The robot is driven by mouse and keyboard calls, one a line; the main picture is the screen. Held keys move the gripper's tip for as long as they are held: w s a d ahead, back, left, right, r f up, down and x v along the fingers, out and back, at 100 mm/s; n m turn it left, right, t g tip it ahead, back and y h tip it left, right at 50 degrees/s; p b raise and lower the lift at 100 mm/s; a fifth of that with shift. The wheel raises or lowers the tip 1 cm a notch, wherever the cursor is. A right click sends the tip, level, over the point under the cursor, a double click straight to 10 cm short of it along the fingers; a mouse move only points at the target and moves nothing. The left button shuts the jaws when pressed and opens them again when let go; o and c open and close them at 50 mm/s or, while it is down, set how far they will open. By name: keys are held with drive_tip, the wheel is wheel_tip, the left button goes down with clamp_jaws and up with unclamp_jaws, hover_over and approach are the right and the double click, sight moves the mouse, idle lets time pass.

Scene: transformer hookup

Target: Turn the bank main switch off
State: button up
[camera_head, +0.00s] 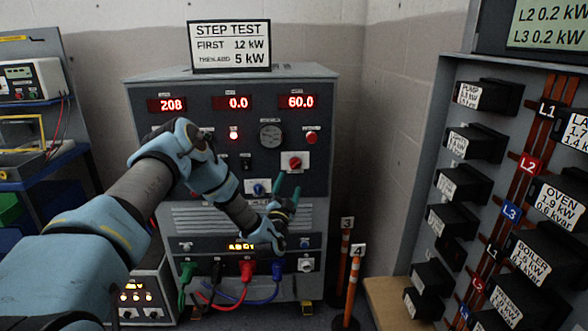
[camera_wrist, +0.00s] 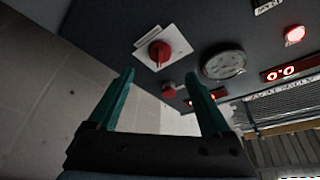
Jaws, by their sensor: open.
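A red rotary switch (camera_head: 294,162) on a square white plate sits at the right of the dark cabinet's front panel. I take it to be the bank main switch; its label is too small to read. It also shows in the wrist view (camera_wrist: 160,53), with its knob turned at a slant to the plate. My gripper (camera_head: 288,186) is just below and in front of it, its two teal fingers pointing up. In the wrist view the fingers (camera_wrist: 160,76) are spread and empty. The knob appears beyond and between the tips, apparently untouched.
A round gauge (camera_head: 271,134) and a red round button (camera_head: 311,137) are above the switch. A blue knob (camera_head: 258,188) is at its lower left. Coloured cables (camera_head: 246,270) plug in below. Orange-striped posts (camera_head: 354,280) stand at the right, before a breaker rack (camera_head: 472,190).

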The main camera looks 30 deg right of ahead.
sight(294, 167)
drive_tip(key=p+x, duration=0.2)
drive_tip(key=x, duration=0.7)
clamp_jaws()
idle(0.5)
